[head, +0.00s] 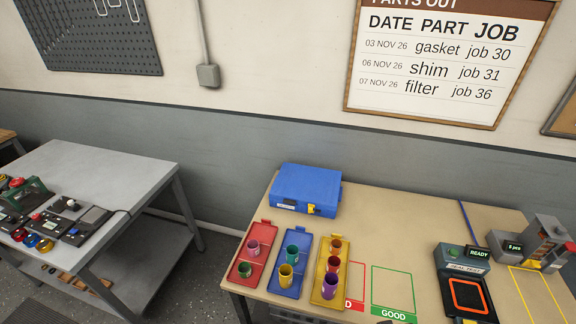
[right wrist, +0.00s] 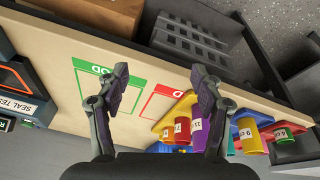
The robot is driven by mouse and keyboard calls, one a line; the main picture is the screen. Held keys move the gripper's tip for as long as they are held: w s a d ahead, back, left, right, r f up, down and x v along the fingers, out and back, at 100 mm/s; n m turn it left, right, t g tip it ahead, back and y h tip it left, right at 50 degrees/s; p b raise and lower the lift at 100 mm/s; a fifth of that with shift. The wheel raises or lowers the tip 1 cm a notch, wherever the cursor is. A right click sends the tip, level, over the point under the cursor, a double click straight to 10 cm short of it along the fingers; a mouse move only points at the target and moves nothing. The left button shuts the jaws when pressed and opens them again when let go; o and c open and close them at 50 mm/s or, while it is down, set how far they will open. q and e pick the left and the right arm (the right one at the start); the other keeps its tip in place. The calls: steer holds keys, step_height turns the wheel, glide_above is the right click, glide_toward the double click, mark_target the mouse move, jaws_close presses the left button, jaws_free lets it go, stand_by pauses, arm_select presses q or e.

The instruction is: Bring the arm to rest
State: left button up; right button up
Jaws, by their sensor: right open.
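My right gripper (right wrist: 160,78) is open in the right wrist view, with its two dark fingers spread apart and nothing between them. It appears to hang over the tan bench (right wrist: 195,72). The green-outlined GOOD area (head: 393,287) and a red-outlined area (head: 356,281) lie beneath it on the bench top. Its height above the bench is hard to judge. My left gripper is in neither view.
Red (head: 243,271), blue (head: 281,285) and yellow (head: 319,292) trays hold coloured cups. A blue case (head: 306,190) stands behind. The seal tester (head: 464,282) reads READY at right. A grey table (head: 98,184) stands at left, across a floor gap.

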steer(key=s+d+f+g+b, duration=0.1)
steer(key=s+f+b, duration=0.25)
steer(key=f, duration=0.95)
steer(key=s+d+f+b, duration=0.15)
steer(key=s+f, duration=0.35)
steer(key=f, duration=0.8)
steer(key=s+f+b, duration=0.4)
steer(key=s+f, duration=0.8)
steer(key=s, duration=0.1)
steer(key=shift+s+g, duration=0.4)
steer(key=shift+a, duration=0.1)
